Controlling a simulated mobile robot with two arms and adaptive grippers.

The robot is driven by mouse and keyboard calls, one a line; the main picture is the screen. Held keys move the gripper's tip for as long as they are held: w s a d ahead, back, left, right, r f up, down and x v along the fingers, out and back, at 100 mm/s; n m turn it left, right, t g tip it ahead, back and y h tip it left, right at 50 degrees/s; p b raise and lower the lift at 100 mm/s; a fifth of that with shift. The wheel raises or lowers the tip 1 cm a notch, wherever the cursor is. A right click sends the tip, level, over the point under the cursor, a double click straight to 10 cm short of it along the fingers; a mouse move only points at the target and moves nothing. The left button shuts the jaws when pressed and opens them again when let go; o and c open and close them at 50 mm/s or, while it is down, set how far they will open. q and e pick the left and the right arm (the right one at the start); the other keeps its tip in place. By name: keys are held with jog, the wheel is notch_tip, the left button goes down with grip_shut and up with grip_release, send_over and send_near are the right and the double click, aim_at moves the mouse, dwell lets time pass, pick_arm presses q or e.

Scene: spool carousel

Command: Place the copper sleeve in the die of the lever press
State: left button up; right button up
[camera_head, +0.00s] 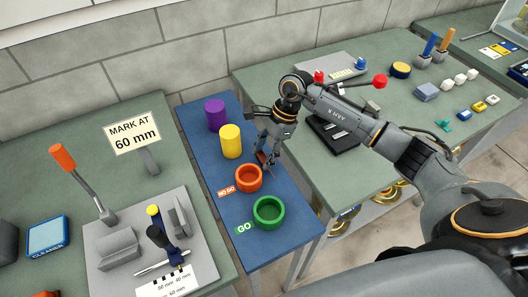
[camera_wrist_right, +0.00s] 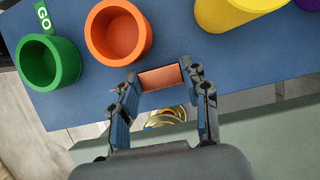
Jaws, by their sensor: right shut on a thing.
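My right gripper (camera_head: 266,158) is above the narrow blue table, beside the orange cup. In the right wrist view, my right gripper (camera_wrist_right: 163,88) is shut on a short copper sleeve (camera_wrist_right: 160,78), held crosswise between its fingertips. In the head view the sleeve is mostly hidden by the fingers. A black base (camera_head: 338,134) and a lever with a red knob (camera_head: 380,81) stand on the right table; they look like the lever press. My right arm covers part of it, and I cannot make out its die. My left gripper is not in view.
The blue table (camera_head: 200,160) bears a purple cylinder (camera_head: 215,114), a yellow cylinder (camera_head: 231,142), an orange NO GO cup (camera_head: 248,178) and a green GO cup (camera_head: 268,212). An orange-handled lever (camera_head: 64,158) stands on the left table.

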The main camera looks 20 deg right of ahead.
jog(key=shift+f, duration=0.55)
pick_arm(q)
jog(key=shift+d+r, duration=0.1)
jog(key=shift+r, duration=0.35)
pick_arm(e)
jog(key=shift+f, duration=0.1)
jog(key=shift+f, duration=0.15)
jog(key=o, duration=1)
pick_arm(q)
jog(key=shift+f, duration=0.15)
